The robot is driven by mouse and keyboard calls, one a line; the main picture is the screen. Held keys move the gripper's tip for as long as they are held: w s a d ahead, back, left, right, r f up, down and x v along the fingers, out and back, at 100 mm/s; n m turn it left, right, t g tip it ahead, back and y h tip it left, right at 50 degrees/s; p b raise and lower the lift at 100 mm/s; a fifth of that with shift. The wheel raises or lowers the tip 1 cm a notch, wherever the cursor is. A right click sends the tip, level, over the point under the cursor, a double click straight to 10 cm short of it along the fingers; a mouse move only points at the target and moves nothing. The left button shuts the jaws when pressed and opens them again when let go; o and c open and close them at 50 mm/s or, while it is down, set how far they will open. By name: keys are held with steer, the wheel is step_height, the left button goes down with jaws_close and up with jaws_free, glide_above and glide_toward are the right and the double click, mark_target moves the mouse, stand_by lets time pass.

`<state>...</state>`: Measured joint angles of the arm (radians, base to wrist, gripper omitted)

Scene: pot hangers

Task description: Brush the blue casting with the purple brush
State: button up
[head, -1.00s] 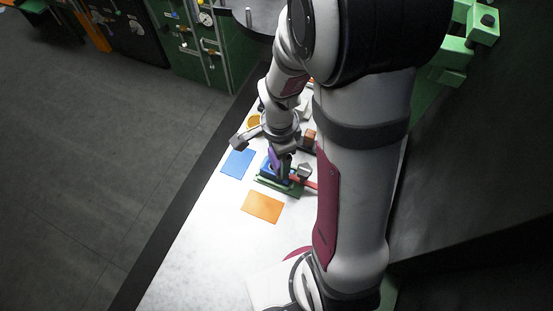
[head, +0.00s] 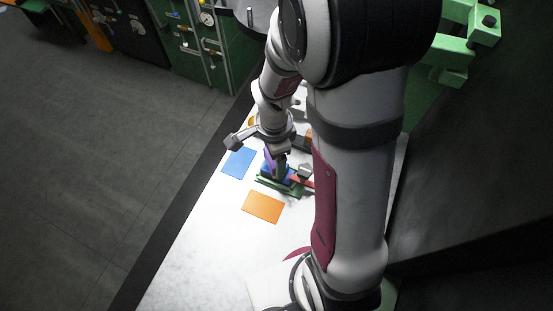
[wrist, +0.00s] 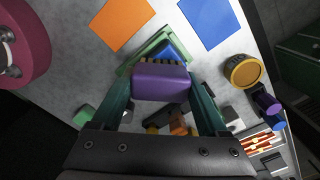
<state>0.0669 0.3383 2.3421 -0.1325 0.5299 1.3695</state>
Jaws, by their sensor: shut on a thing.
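My gripper (wrist: 161,103) is shut on the purple brush (wrist: 160,82), which fills the space between its fingers in the wrist view. A row of tan bristles shows along the brush's far edge. The blue casting (wrist: 170,51) lies just beyond the bristles and sits in a green fixture (wrist: 146,47). The brush covers part of the casting, and I cannot tell whether the bristles touch it. In the head view the purple brush (head: 268,158) is upright under my gripper (head: 275,154), over the green fixture (head: 268,184).
A blue mat (head: 239,163) and an orange mat (head: 263,207) lie flat on the white table (head: 205,230). A round yellow-topped object (wrist: 243,71) and a purple-and-blue cylindrical item (wrist: 268,104) stand right in the wrist view. The front table area is clear.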

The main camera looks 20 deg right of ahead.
steer(key=shift+w+d, duration=0.25)
steer(key=shift+w, duration=0.5)
steer(key=shift+w+d, duration=0.2)
steer(key=shift+w, duration=0.55)
steer(key=shift+s+a+f, duration=0.15)
steer(key=shift+s+a, duration=0.05)
steer(key=shift+a, duration=0.05)
jaws_close()
steer(key=shift+s+a, duration=1.35)
steer(key=shift+s, duration=0.05)
steer(key=shift+w+d, duration=1.65)
steer(key=shift+r, duration=4.4)
steer(key=shift+s+a, duration=0.1)
